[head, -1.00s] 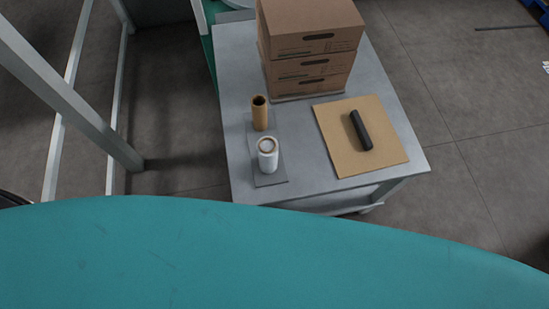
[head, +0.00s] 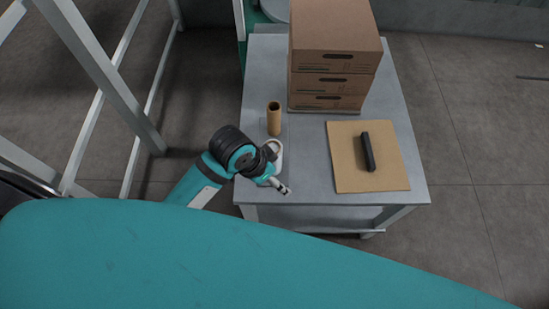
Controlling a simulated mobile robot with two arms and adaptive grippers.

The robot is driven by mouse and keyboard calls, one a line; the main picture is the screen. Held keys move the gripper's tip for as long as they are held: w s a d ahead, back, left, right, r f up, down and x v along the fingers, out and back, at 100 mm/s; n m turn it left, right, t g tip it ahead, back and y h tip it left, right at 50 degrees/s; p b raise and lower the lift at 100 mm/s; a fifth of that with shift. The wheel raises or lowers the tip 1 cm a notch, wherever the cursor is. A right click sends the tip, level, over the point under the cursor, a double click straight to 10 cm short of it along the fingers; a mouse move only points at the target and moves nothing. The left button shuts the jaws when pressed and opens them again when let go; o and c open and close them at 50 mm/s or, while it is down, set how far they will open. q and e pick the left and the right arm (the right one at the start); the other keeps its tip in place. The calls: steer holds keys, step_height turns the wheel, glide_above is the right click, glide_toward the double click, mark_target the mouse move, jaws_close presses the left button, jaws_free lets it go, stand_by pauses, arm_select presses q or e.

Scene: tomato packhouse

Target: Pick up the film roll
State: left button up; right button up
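The white film roll (head: 279,157) stands near the front left of the grey table, mostly hidden behind my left arm's wrist; only a pale part of it shows. My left gripper (head: 284,189) is over the table's front left edge, just in front of the roll. Its fingers point to the lower right and look small and partly hidden, so its opening is unclear. I cannot tell whether it touches the roll. My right gripper is not in view.
A brown cardboard tube (head: 274,119) stands just behind the roll. A dark rod (head: 368,152) lies on a cardboard sheet (head: 348,178) to the right. Stacked cartons (head: 335,35) stand at the back of the grey table (head: 306,190). A grey metal frame (head: 105,85) rises at left.

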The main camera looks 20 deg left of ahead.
arm_select(q)
steer(key=w+d+r+m+g, duration=0.1)
steer(key=w+d+r+m, duration=0.1)
steer(key=w+r+m, duration=0.25)
step_height(320, 180, up, 4)
steer(key=m+g+y, duration=0.2)
steer(key=m+y, duration=0.1)
glide_above(276, 145)
steer(key=s, duration=0.2)
step_height(276, 145, down, 17)
steer(key=shift+a+r+p, duration=0.1)
steer(key=shift+a+p, duration=0.05)
steer(key=shift+p, duration=0.2)
steer(key=shift+c, duration=0.2)
steer(key=c, duration=0.9)
